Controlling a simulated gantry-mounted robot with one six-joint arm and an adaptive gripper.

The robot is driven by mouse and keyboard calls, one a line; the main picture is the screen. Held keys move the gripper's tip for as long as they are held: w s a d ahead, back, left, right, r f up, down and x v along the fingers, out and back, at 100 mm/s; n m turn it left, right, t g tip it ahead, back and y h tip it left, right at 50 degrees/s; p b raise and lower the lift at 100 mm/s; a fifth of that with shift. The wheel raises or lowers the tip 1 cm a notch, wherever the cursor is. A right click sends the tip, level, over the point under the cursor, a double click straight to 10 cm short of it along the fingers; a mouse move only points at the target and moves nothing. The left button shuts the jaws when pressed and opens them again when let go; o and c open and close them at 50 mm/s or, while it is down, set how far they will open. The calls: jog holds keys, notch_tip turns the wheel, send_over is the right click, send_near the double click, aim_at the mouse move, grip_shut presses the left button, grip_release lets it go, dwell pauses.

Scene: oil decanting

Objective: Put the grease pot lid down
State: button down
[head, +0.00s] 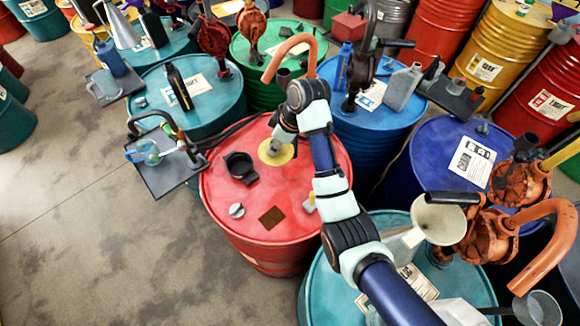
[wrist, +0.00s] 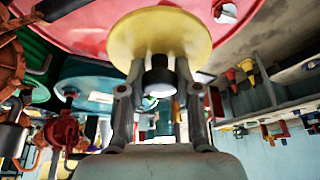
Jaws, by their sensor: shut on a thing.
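The lid is a yellow disc (head: 277,152) on or just above the red drum's top (head: 225,190) in the head view; I cannot tell whether it touches. In the wrist view the yellow lid (wrist: 160,32) is in front of the red surface, with a dark knob (wrist: 159,77) at its middle. My gripper (head: 275,145) is over the lid. In the wrist view my gripper's fingers (wrist: 159,92) stand on either side of the knob and are shut on it. The far side of the lid is partly hidden by my gripper in the head view. I cannot identify the pot itself.
On the red drum are a black round fitting (head: 240,167), a grey cap (head: 237,210) and a brown square patch (head: 272,217). A side tray (head: 168,178) with a jug (head: 145,152) stands to the left. Blue and teal drums with pumps and bottles crowd around.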

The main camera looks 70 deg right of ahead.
aim_at(276, 185)
jog(key=shift+s+a+n, duration=0.3)
jog(key=shift+s+a, duration=0.05)
jog(key=shift+s, duration=0.15)
notch_tip(276, 185, down, 20)
jog(key=b, duration=0.2)
jog(key=shift+w+b, duration=0.1)
jog(key=shift+b, duration=0.25)
jog(key=shift+f, duration=0.15)
jog(key=c, duration=0.8)
grip_release()
